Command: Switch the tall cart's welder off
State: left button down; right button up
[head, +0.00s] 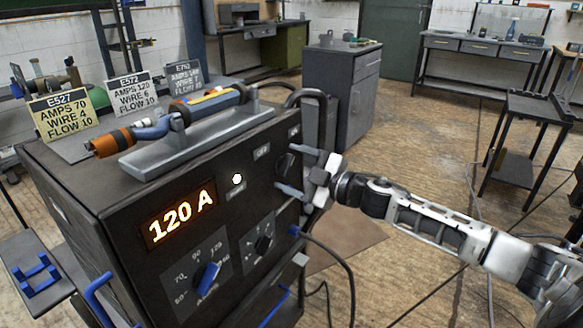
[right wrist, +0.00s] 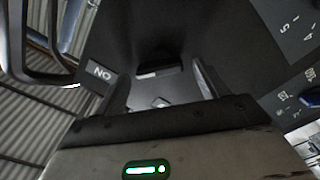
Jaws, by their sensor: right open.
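The dark welder (head: 95,250) stands large at the left of the head view. Its orange display (head: 181,217) reads 120 A and a white lamp (head: 237,179) glows beside it. A dark rotary switch (head: 286,163) sits high on the front panel, near a label reading OFF (head: 262,152). In the right wrist view the ON label (right wrist: 101,73) shows left of the switch (right wrist: 160,68). My right gripper (head: 298,173) is open, its fingers on either side of the switch, close to the panel. I cannot tell whether they touch it. My left gripper is not in view.
Amps dial (head: 207,275) and a smaller knob (head: 263,244) sit lower on the panel. A torch (head: 170,122) and several setting cards (head: 62,115) rest on top. A black cable hangs at the right side.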

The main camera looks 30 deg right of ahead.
jog(key=shift+w+a, duration=0.15)
jog(key=shift+w, duration=0.15)
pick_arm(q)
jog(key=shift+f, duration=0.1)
pick_arm(e)
jog(key=c, duration=1)
